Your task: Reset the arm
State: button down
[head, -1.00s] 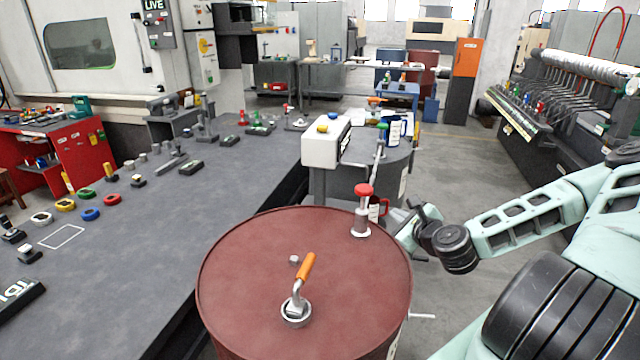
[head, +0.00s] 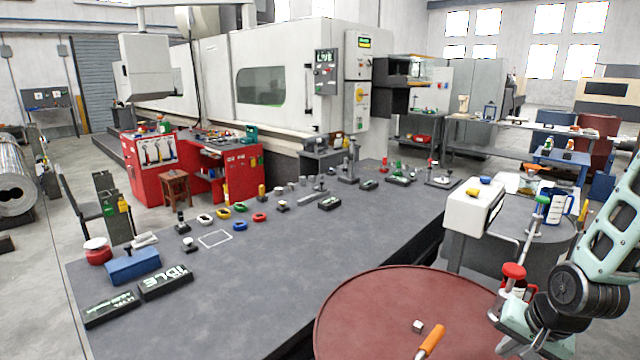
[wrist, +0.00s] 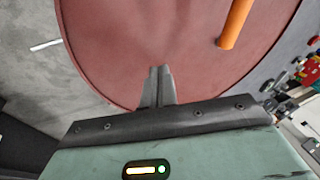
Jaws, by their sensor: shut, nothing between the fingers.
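My gripper (wrist: 157,88) is shut and empty in the wrist view, its two fingers together over the near edge of the red barrel top. In the head view my arm comes in from the right, with its wrist near the right side of the barrel; the fingertips are hard to make out there. The red barrel (head: 385,310) carries an orange-handled lever (head: 431,341), whose handle also shows in the wrist view (wrist: 234,22).
A second, grey barrel (head: 535,222) stands behind, beside a white box (head: 474,212) with a yellow button. A long dark workbench (head: 290,250) with several small parts runs along the left. A white machine (head: 285,90) stands at the back.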

jog(key=s+a+r+n+g+h, duration=0.1)
jog(key=s+a+r+n, duration=0.1)
jog(key=a+r+n, duration=0.3)
jog(key=s+a+r+n, duration=0.1)
jog(key=s+r+n, duration=0.2)
jog(key=r, duration=0.4)
jog(key=s+a+r+n+g, duration=0.1)
jog(key=s+a+n, duration=0.3)
jog(key=a, duration=0.5)
jog(key=s+a+n+g, duration=0.2)
jog(key=s+a+n, duration=0.1)
jog(key=s+a, duration=0.6)
jog(key=shift+a+r+n+y+b, duration=0.25)
jog(key=shift+r+n+y+b, duration=0.05)
jog(key=shift+r+n, duration=0.1)
dwell(0.5)
